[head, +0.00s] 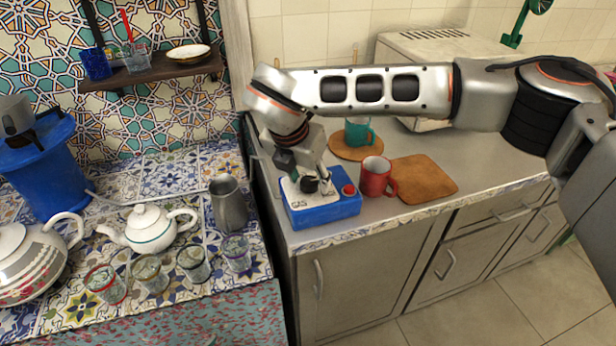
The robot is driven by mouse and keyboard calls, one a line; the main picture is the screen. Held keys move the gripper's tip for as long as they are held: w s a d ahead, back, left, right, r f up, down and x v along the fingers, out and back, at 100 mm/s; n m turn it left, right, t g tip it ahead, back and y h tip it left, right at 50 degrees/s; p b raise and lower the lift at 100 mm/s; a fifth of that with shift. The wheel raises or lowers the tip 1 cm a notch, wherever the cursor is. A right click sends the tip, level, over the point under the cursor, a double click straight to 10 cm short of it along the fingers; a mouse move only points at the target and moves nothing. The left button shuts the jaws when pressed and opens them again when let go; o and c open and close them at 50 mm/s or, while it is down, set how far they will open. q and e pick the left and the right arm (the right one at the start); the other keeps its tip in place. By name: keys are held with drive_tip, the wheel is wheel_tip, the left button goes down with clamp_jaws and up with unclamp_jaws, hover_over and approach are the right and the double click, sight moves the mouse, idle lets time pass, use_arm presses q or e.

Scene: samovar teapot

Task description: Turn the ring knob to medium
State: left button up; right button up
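A blue box (328,208) with a white top plate (302,203) stands on the grey counter near its left end. A black round knob (309,184) shows on the plate, partly hidden by my gripper. A red button (348,190) sits at the box's right side. My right gripper (308,172) points down over the plate, with its fingers right at the knob. I cannot tell whether the fingers touch or grip it, or which setting the knob has. My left gripper is not in view.
A red mug (376,177) stands close right of the box, beside a wooden board (424,180). A teal mug (359,132) stands on a round board (345,149) behind. On the tiled table at left are a white teapot (150,229), a metal pitcher (229,204) and several glasses.

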drive_tip(key=shift+r, duration=0.1)
drive_tip(key=v, duration=1.1)
drive_tip(key=shift+s+r, duration=0.2)
drive_tip(key=shift+r, duration=0.15)
drive_tip(key=shift+a, duration=0.1)
